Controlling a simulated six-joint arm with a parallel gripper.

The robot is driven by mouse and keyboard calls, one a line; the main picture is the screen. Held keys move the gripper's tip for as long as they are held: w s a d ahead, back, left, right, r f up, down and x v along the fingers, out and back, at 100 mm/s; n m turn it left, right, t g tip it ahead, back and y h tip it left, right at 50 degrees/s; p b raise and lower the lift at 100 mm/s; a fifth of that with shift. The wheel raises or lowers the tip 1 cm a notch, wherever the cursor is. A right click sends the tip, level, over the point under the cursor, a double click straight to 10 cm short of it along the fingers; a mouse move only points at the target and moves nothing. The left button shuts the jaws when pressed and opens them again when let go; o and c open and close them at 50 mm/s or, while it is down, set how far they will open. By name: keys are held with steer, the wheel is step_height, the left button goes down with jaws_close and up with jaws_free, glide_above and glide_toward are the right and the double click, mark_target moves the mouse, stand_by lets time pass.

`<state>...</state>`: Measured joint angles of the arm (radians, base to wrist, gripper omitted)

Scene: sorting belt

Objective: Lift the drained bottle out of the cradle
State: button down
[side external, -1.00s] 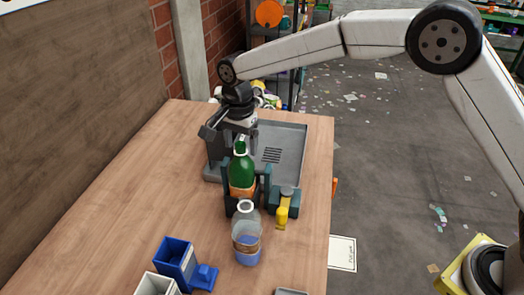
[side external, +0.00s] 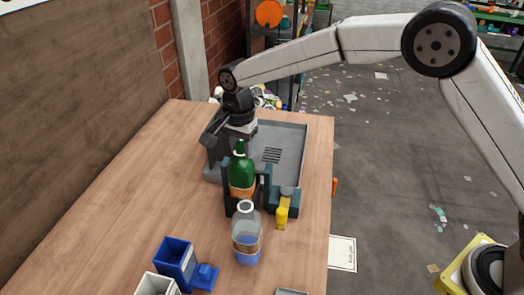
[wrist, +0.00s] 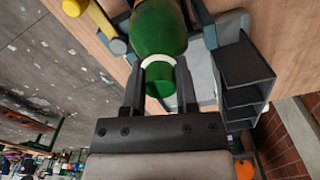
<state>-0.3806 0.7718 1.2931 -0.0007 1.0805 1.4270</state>
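The green bottle (side external: 241,170), with an orange label, stands upright in the dark cradle (side external: 229,205). How full it is cannot be seen. My gripper (side external: 240,150) comes down at the bottle's top from behind; its fingers are mostly hidden in the side view. In the wrist view, my gripper (wrist: 161,72) has one finger on each side of the green bottle's neck (wrist: 163,27), by the white ring. The fingers look closed against the neck. A cradle post (wrist: 206,22) shows close beside the bottle.
A clear container with bluish contents (side external: 246,243) stands in front of the cradle. A yellow part (side external: 282,218) is at the cradle's right. A grey tray (side external: 290,145) lies behind. Blue (side external: 176,262) and white (side external: 156,285) bins stand front left. The table's left side is clear.

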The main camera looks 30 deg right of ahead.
stand_by(0.3)
steer(key=shift+r, duration=1.55)
steer(key=shift+r, duration=3)
steer(key=shift+r, duration=1.45)
steer(key=shift+a, duration=0.1)
